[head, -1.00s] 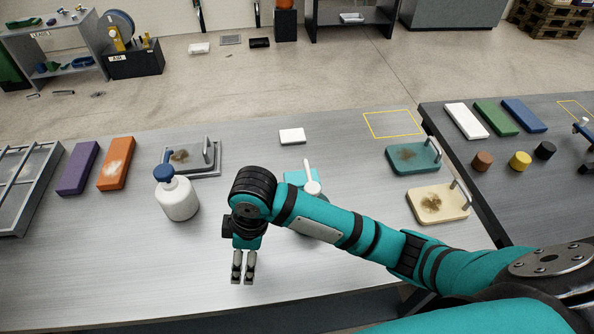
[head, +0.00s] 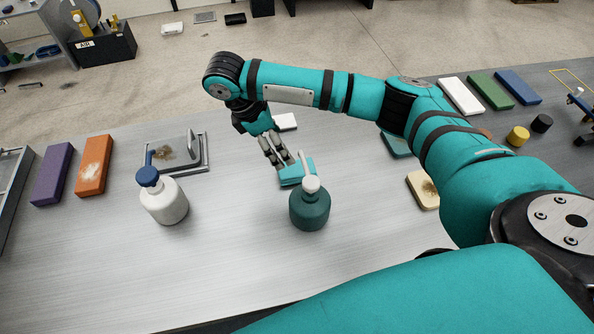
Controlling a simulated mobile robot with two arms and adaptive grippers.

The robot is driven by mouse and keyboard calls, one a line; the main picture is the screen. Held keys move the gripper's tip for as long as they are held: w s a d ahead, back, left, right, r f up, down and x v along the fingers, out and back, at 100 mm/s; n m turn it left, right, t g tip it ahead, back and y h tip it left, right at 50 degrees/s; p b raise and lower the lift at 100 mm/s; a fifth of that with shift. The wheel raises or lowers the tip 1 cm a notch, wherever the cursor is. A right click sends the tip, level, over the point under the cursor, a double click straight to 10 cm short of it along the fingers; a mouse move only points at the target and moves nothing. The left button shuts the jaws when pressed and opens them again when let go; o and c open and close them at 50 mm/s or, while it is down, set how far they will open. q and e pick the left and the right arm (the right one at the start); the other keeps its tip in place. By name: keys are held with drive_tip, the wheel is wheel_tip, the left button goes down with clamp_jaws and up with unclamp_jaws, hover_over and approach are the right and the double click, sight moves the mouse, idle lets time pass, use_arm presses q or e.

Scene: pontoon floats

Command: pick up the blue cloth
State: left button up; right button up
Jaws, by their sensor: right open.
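The blue cloth (head: 296,174), a small light blue-teal flat piece, lies on the grey table in the head view. It is just behind the dark teal pump bottle (head: 310,208), whose white spout covers part of it. My right gripper (head: 284,163) reaches down from above and behind, its fingers open. Its fingertips are at the cloth's far left edge; I cannot tell whether they touch it. Nothing is held. My left gripper is not in view.
A white bottle with a blue top (head: 163,197) stands to the left. Orange (head: 94,165) and purple (head: 52,173) blocks lie further left. A white block (head: 285,122) lies behind the gripper. The front middle is clear.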

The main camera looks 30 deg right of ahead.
drive_tip(key=p, duration=0.1)
hover_over(296, 168)
drive_tip(key=w+a, duration=0.1)
drive_tip(key=a, duration=0.1)
wheel_tip(296, 168, down, 4)
drive_tip(key=shift+f, duration=0.1)
drive_tip(key=p+x, duration=0.1)
drive_tip(key=x, duration=0.1)
drive_tip(key=p+x, duration=0.1)
drive_tip(key=x, duration=0.2)
drive_tip(key=shift+s+f, duration=0.15)
drive_tip(key=shift+s, duration=0.1)
drive_tip(key=shift+f, duration=0.3)
drive_tip(key=shift+f, duration=0.25)
drive_tip(key=c, duration=1.2)
drive_tip(key=shift+o, duration=0.2)
